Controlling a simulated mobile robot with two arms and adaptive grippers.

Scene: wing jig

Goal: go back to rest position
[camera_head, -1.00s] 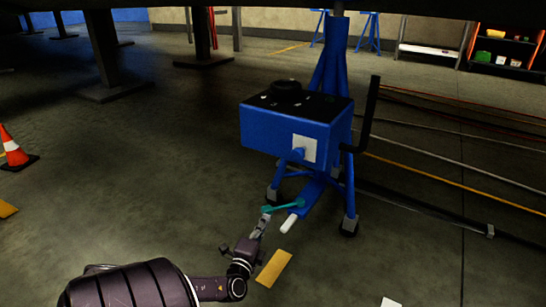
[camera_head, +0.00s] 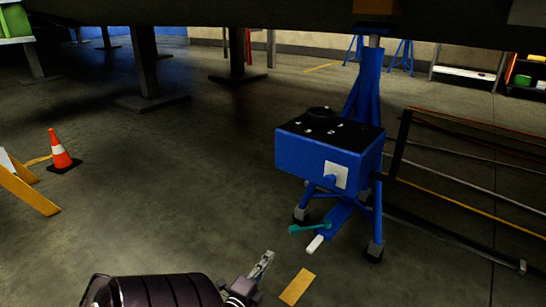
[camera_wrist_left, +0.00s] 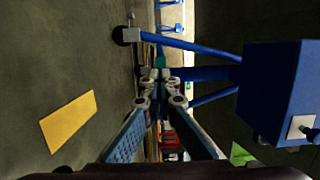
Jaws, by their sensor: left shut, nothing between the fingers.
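My left gripper (camera_head: 264,260) shows at the bottom of the head view, below and left of the blue jack stand (camera_head: 325,150). It is shut and empty, with floor between its tips and the teal bar (camera_head: 308,228) at the stand's foot. In the left wrist view, the linked fingers (camera_wrist_left: 160,84) come together at the middle of the picture, with a bit of teal (camera_wrist_left: 160,62) beyond the tips. The blue box of the stand (camera_wrist_left: 275,92) fills the right side there. My right gripper is in neither view.
An orange cone (camera_head: 60,150) and a yellow trestle leg (camera_head: 30,192) stand at the left. The floor between cone and stand is open.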

